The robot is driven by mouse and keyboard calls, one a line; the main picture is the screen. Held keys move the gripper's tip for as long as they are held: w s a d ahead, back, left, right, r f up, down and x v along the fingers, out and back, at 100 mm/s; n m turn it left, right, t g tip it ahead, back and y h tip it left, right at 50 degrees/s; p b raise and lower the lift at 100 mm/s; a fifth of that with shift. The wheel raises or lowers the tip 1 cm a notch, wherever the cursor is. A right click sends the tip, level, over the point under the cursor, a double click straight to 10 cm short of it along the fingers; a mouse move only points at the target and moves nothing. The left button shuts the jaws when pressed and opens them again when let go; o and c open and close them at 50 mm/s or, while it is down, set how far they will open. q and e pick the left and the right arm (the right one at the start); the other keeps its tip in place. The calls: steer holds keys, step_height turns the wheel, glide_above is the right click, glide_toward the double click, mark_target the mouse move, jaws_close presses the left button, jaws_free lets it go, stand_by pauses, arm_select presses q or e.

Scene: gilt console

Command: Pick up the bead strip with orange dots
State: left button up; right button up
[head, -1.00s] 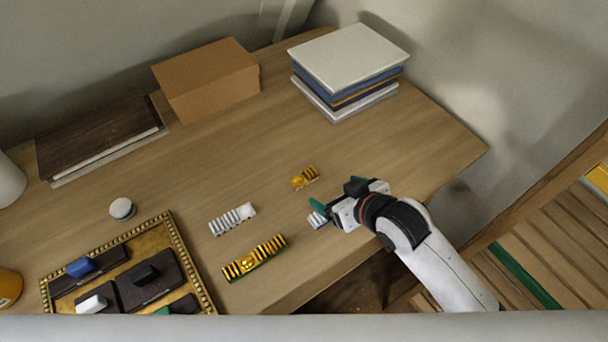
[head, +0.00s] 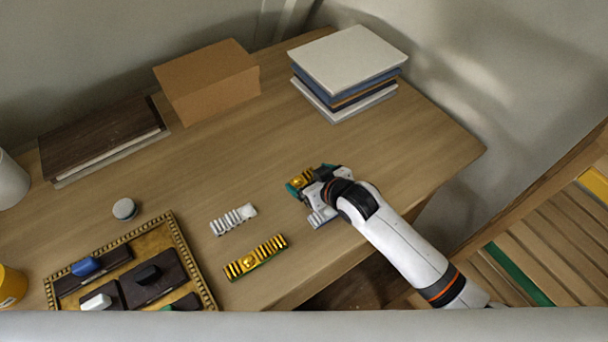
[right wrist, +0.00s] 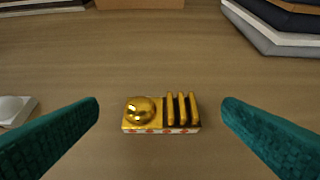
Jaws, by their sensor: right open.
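A short gold bead strip (head: 299,182) with one round dome and a few ribs lies on the wooden desk. In the right wrist view this strip (right wrist: 161,114) shows orange-red dots along its pale near side. My right gripper (head: 307,180) is open, with its teal fingers around the strip's place in the head view. In the right wrist view the fingers stand left and right of the strip, with a gap on each side. The gripper partly hides the strip in the head view. My left gripper is not in view.
A white ribbed strip (head: 233,220) and a longer gold strip (head: 255,258) lie to the left. Another pale strip (head: 321,217) lies beside my right gripper, partly hidden. A gilt-edged tray (head: 186,246), a cardboard box (head: 207,82) and stacked books (head: 348,62) stand around.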

mark_target(307, 178)
steer(key=shift+x, duration=1.1)
steer(key=c, duration=1.1)
steer(key=shift+o, duration=0.2)
steer(key=shift+r, duration=0.1)
step_height(307, 178, up, 10)
steer(key=shift+b, duration=0.3)
